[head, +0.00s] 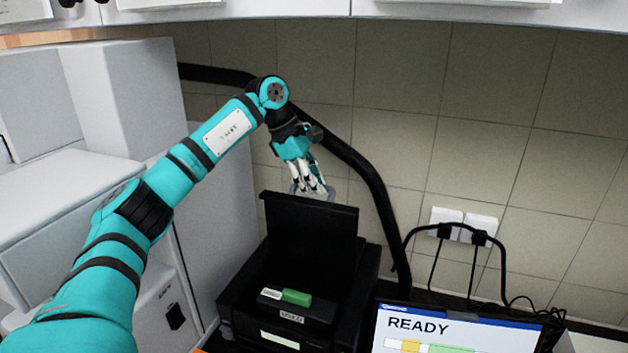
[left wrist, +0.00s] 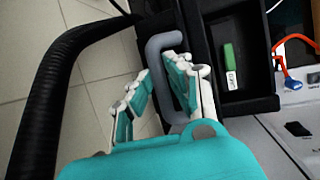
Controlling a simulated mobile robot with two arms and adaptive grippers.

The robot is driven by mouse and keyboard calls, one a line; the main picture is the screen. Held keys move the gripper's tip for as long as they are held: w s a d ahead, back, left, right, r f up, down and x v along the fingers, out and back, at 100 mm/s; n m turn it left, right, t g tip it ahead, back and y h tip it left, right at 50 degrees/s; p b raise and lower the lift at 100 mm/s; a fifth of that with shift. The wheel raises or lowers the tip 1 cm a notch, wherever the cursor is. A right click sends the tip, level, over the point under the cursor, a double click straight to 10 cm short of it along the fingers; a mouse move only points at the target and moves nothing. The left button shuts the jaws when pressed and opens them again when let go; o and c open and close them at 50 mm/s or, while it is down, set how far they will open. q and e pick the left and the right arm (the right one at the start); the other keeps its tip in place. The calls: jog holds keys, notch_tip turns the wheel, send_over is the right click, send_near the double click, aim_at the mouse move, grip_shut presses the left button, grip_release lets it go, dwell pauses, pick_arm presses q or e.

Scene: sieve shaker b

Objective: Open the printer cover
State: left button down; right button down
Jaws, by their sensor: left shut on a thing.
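The black printer (head: 243,300) stands on the counter in the lower middle of the head view. Its black cover (head: 310,228) is raised and stands about upright at the back, leaving the inside visible. A grey loop handle (left wrist: 155,43) is fixed at the cover's edge. My left gripper (head: 312,187) is behind the cover's top edge, with its fingers shut on the handle. In the left wrist view, the handle passes between the white and teal fingers. My right gripper is in neither view.
A green piece (head: 296,297) lies inside the printer. A screen reading READY (head: 415,325) is to the right. A thick black hose (head: 372,180) runs along the tiled wall behind my arm. Grey cabinets (head: 115,95) stand at left.

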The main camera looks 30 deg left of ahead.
pick_arm(q)
jog(key=shift+s+f, duration=0.15)
jog(key=shift+f, duration=0.45)
jog(key=c, duration=1.5)
grip_release()
jog(key=shift+o, duration=1.1)
jog(key=shift+w, duration=0.4)
jog(key=shift+s+a+r, duration=0.1)
jog(key=shift+s+r, duration=0.1)
jog(key=shift+r, duration=0.25)
jog(key=v, duration=0.6)
jog(key=shift+a+r, duration=0.2)
jog(key=shift+r, duration=0.1)
jog(key=shift+w, duration=0.1)
